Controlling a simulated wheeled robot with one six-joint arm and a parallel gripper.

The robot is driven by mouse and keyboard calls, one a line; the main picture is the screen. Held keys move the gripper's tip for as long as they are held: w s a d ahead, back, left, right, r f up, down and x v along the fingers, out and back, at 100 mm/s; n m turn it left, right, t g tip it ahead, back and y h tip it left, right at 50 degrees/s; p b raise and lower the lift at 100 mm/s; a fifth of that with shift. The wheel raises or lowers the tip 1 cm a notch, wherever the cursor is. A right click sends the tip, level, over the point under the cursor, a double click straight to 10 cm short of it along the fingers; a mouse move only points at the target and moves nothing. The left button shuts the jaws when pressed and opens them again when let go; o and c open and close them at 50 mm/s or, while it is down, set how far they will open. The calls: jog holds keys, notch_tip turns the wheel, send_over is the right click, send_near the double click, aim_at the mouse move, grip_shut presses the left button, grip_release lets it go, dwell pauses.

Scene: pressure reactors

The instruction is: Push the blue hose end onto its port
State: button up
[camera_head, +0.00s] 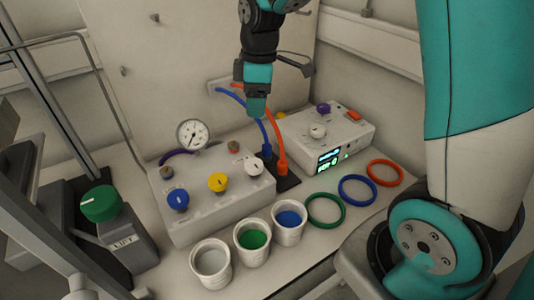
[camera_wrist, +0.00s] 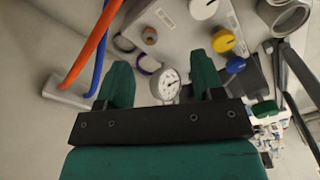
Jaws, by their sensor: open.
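The blue hose (camera_head: 262,133) runs from the wall plate down to its blue end (camera_head: 266,151), which is at the black port block (camera_head: 288,184) between the two white units. I cannot tell whether that end is fully seated or only resting there. In the wrist view the blue hose (camera_wrist: 98,65) shows at the left, outside the fingers; its end is out of that view. My gripper (camera_head: 257,106) hangs above the hoses in the head view and partly covers them. In the wrist view my gripper (camera_wrist: 162,75) is open, with nothing held between its green fingers.
An orange hose (camera_head: 281,150) stands beside the blue one, its end at the same block. The left unit carries a gauge (camera_head: 193,133) and knobs; the right unit (camera_head: 322,140) has a lit display. Cups (camera_head: 252,253) and coloured rings (camera_head: 357,204) occupy the front bench.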

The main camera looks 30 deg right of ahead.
jog(key=n+h, duration=0.1)
jog(key=n, duration=0.1)
send_over(267, 146)
notch_tip(267, 146, down, 4)
notch_tip(267, 146, down, 12)
jog(key=shift+f+p, duration=0.1)
jog(key=shift+p, duration=0.55)
jog(key=shift+f+p, duration=0.7)
jog(key=shift+f, duration=1.9)
jog(key=c, duration=0.9)
